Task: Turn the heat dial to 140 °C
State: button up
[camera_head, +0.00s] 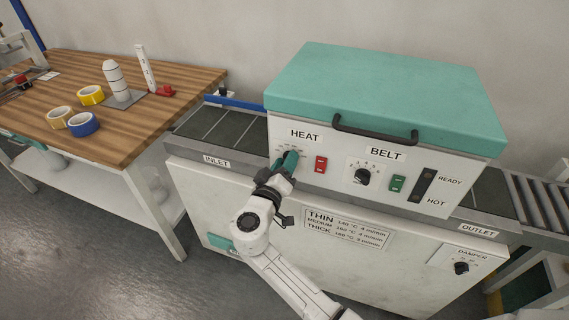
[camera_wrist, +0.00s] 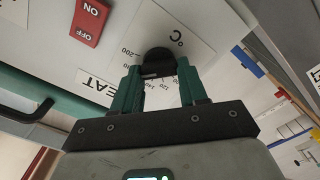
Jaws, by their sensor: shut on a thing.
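The black heat dial (camera_wrist: 157,57) shows between my gripper's two green fingers in the wrist view. My gripper (camera_wrist: 158,70) is shut on the dial, one finger on each side. Parts of the printed °C scale show around it, with 200 at the left and 140 and 120 between the fingers. I cannot tell which number the dial's mark points at. In the head view my gripper (camera_head: 287,163) is at the panel just below the HEAT label (camera_head: 305,134) and hides the dial.
The red ON/OFF switch (camera_head: 321,164) is close to the right of my gripper. Farther right are the belt dial (camera_head: 362,176) and the green switch (camera_head: 397,184). A settings sign (camera_head: 346,228) lists THIN at 140 °C. A wooden table (camera_head: 190,88) with tape rolls stands left.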

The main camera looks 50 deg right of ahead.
jog(key=shift+n, duration=0.3)
jog(key=n, duration=0.3)
jog(key=n+p, duration=0.1)
jog(key=n, duration=0.3)
jog(key=n+p, duration=0.1)
jog(key=n, duration=0.3)
jog(key=shift+f, duration=0.25)
jog(key=shift+a, duration=0.1)
jog(key=o, duration=1.1)
jog(key=shift+c, duration=0.2)
jog(key=b+v, duration=0.1)
jog(key=v, duration=0.9)
jog(key=shift+a, duration=0.35)
